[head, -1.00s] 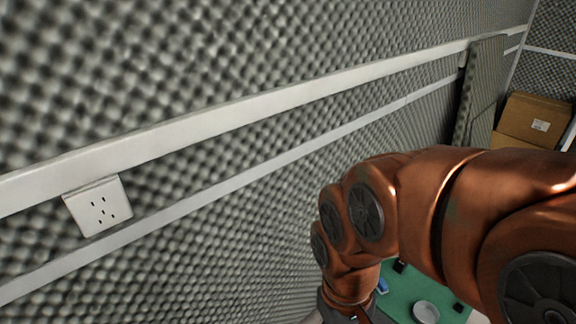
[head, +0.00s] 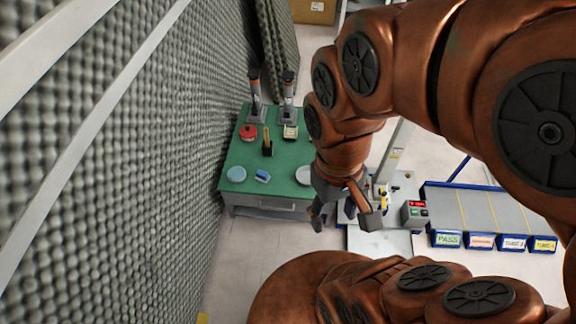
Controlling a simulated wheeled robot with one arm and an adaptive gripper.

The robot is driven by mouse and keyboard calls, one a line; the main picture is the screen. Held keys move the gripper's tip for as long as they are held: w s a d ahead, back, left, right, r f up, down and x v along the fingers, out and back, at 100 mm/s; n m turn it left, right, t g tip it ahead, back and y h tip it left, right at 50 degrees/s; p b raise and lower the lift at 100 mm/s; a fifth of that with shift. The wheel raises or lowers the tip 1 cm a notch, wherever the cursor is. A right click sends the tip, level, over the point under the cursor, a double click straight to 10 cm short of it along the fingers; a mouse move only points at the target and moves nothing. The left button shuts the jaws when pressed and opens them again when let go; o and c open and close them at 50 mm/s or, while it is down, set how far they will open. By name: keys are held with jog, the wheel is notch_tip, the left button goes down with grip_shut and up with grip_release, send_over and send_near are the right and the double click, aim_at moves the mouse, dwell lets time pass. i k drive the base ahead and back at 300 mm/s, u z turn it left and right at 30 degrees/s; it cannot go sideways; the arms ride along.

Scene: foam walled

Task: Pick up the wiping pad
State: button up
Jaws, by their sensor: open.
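A small blue block with a pale edge (head: 262,176), which looks like the wiping pad, lies on the front part of the green table (head: 240,155). It sits between a round light-blue dish (head: 236,173) and a round whitish dish (head: 304,175). My gripper (head: 343,218) is open, with its fingers apart and pointing down. It appears to the right of and nearer than the pad, by the table's front right corner, and it holds nothing that I can see. My arm partly hides the table's right edge.
Two upright dark tools on stands (head: 256,100) are at the table's back. A red round container (head: 248,132), a dark holder (head: 267,147) and a pale yellow item (head: 290,132) stand before them. The foam wall (head: 130,170) borders the left. A machine with labelled blue bins (head: 447,240) is right.

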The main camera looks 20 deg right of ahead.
aim_at(262, 176)
jog(key=z, duration=0.05)
jog(key=k, duration=0.55)
jog(key=u, duration=0.7)
jog(key=i, duration=1)
jog(key=u, duration=0.25)
